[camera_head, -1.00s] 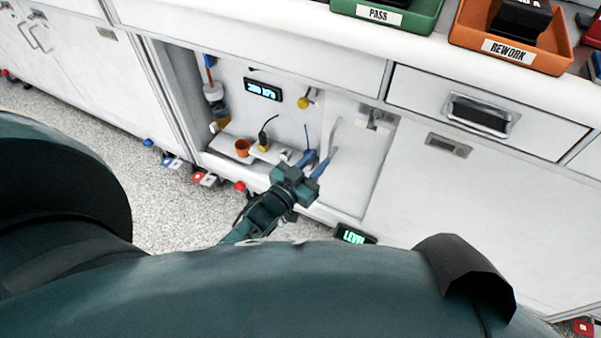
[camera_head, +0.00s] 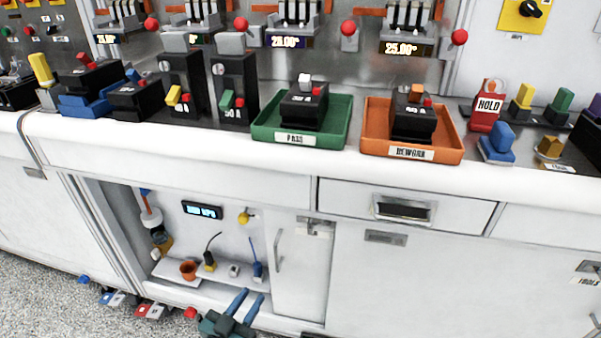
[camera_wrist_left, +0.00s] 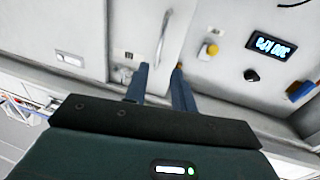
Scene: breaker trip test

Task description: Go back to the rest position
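My left gripper (camera_head: 251,297) is at the bottom of the head view, low in front of the open cabinet bay (camera_head: 225,240). Its two blue fingers are spread apart with nothing between them. The left wrist view also shows the open gripper (camera_wrist_left: 160,78), with the cabinet's pale panels and a door handle (camera_wrist_left: 163,38) beyond the fingertips. In the head view, a small blue item (camera_head: 258,271) stands on the bay's shelf (camera_head: 215,280), apart from the fingers. My right gripper is in neither view.
The bay also holds an orange cup (camera_head: 188,270), a yellow knob (camera_head: 244,216) and a lit display (camera_head: 202,210). Above, the counter carries a green tray (camera_head: 338,130) and an orange tray (camera_head: 450,145). Open speckled floor (camera_head: 40,305) lies at the left.

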